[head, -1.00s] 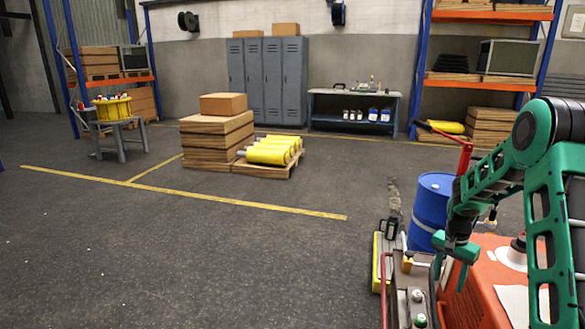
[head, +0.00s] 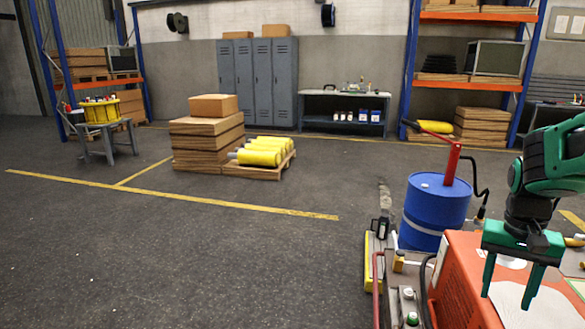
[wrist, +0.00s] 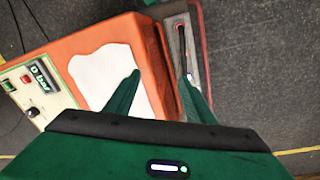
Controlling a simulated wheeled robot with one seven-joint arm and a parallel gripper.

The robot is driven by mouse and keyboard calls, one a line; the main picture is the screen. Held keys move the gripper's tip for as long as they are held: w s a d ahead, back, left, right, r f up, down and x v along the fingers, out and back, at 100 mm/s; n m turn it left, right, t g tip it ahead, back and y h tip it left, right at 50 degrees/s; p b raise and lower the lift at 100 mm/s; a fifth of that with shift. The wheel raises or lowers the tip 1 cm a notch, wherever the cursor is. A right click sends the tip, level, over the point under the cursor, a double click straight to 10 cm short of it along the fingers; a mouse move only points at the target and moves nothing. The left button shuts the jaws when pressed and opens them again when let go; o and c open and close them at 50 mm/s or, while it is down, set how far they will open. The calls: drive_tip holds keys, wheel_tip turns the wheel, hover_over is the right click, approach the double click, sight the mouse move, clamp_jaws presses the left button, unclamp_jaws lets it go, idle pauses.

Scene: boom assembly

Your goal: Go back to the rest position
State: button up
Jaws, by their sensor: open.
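My gripper (head: 511,284) is green, with its two fingers pointing down and apart, empty. In the head view it hangs at the right, over or in front of an orange machine (head: 462,282). In the wrist view the fingers (wrist: 163,88) show above the orange machine's edge, with a white patch (wrist: 98,72) and a control panel with a small display on its left. I cannot tell the exact height of the fingers above the machine.
A blue drum (head: 437,205) with a red hand pump stands behind the machine. A grey cart (head: 403,300) with small items is left of it. Yellow cylinders (head: 262,152) lie on a pallet beside stacked boxes. The floor at the left and middle is clear.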

drive_tip(key=s+a, duration=0.2)
drive_tip(key=s, duration=0.5)
drive_tip(key=s+a+n+y, duration=0.1)
drive_tip(key=s+a, duration=0.2)
drive_tip(key=s, duration=0.4)
drive_tip(key=shift+s+a+r+n, duration=0.15)
drive_tip(key=shift+s+r+n, duration=0.15)
drive_tip(key=shift+s, duration=0.05)
